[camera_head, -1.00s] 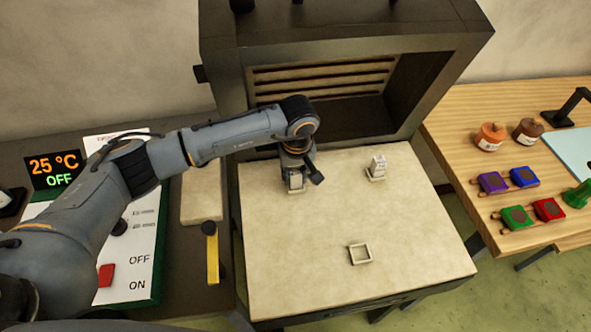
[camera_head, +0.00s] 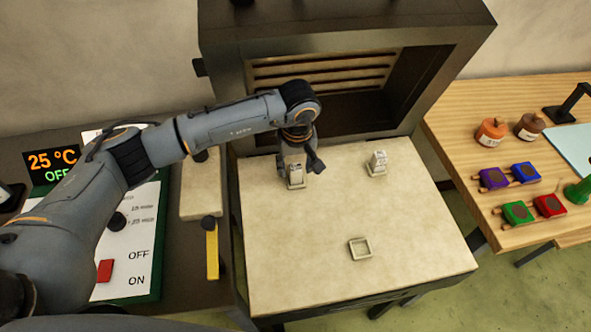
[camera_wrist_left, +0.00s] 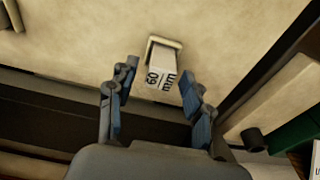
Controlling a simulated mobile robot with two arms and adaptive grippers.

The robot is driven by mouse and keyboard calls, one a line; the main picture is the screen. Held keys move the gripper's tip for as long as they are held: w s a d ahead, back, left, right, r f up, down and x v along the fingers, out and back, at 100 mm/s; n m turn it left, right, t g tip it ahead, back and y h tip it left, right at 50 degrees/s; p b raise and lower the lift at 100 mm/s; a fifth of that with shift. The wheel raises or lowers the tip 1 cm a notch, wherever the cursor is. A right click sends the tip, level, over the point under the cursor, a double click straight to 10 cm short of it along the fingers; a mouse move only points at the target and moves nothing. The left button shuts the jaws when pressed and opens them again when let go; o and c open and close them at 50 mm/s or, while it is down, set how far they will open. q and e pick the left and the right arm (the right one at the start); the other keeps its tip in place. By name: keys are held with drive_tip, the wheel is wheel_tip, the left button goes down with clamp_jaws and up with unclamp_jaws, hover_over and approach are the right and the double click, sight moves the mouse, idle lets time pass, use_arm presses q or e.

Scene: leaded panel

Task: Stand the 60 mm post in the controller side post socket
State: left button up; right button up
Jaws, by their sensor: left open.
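A pale post marked "60 mm" (camera_wrist_left: 162,76) stands upright in a small square socket (camera_wrist_left: 168,42) in the left wrist view. In the head view this post (camera_head: 296,170) is at the back left of the pale slab, on the controller side. My left gripper (camera_head: 298,163) is open just above and behind it, its fingers spread to either side in the left wrist view (camera_wrist_left: 159,82) and apart from the post. A second marked post (camera_head: 378,159) stands in a socket at the back right of the slab. My right gripper is not in view.
An empty square socket (camera_head: 360,241) sits at the slab's front middle. The dark kiln (camera_head: 225,60) opens behind the slab (camera_head: 300,270). The controller panel (camera_head: 135,245) is at left, reading 25 °C and OFF. A wooden table (camera_head: 460,120) with jars and coloured blocks is at right.

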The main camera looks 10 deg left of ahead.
sight(296, 170)
use_arm(q)
drive_tip(key=shift+s+d+r+b, duration=0.1)
drive_tip(key=shift+r+b, duration=0.1)
drive_tip(key=shift+r, duration=0.7)
drive_tip(key=shift+s+a+r+b, duration=0.1)
drive_tip(key=shift+s+r+b, duration=0.1)
drive_tip(key=shift+r, duration=0.7)
drive_tip(key=shift+s+d+r+b, duration=0.1)
drive_tip(key=shift+r+b, duration=0.1)
drive_tip(key=shift+r, duration=0.7)
